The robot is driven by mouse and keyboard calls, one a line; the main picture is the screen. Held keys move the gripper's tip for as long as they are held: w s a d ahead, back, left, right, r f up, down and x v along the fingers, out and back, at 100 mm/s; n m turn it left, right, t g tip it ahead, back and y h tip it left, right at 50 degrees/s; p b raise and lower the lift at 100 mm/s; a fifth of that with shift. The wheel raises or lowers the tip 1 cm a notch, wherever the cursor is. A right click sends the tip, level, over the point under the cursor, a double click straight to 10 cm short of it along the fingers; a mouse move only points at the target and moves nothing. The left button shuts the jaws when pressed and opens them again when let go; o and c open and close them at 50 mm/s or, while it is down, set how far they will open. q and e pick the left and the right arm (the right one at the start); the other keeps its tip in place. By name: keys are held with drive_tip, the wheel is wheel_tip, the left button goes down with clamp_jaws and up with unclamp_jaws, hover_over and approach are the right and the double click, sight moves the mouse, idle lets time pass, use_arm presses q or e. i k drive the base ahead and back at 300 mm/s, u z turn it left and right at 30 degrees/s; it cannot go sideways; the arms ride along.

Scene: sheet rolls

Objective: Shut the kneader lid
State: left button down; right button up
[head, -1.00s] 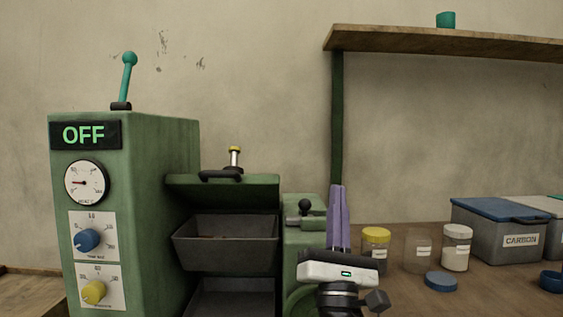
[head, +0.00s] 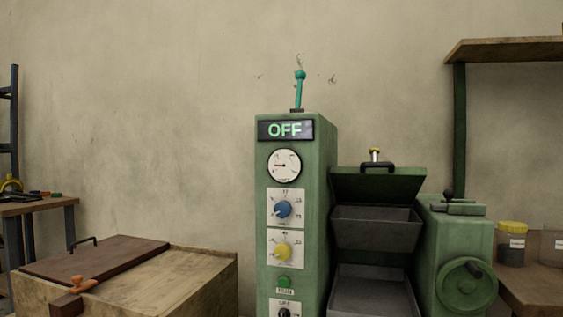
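The green kneader stands right of centre in the head view. Below the lid are a dark grey tilted trough (head: 376,231) and a lower grey tray (head: 372,291). The control column (head: 322,210) carries a display (head: 285,130) reading OFF, a gauge, a blue knob, a yellow knob and a teal lever (head: 299,90) on top. Neither of my grippers shows in this view.
A green housing with a handwheel (head: 466,285) adjoins the kneader on the right. A bench with jars (head: 512,243) and a wall shelf (head: 505,48) stand farther right. A wooden box with a brown lid (head: 97,262) is at lower left, with a workbench (head: 38,207) behind it.

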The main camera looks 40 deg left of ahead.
sight(374, 182)
drive_tip(key=u, duration=0.45)
drive_tip(key=k, duration=0.25)
drive_tip(key=z, duration=1.2)
drive_tip(key=i, duration=0.8)
drive_tip(key=u, duration=0.5)
drive_tip(key=i, duration=0.65)
drive_tip(key=u, duration=0.65)
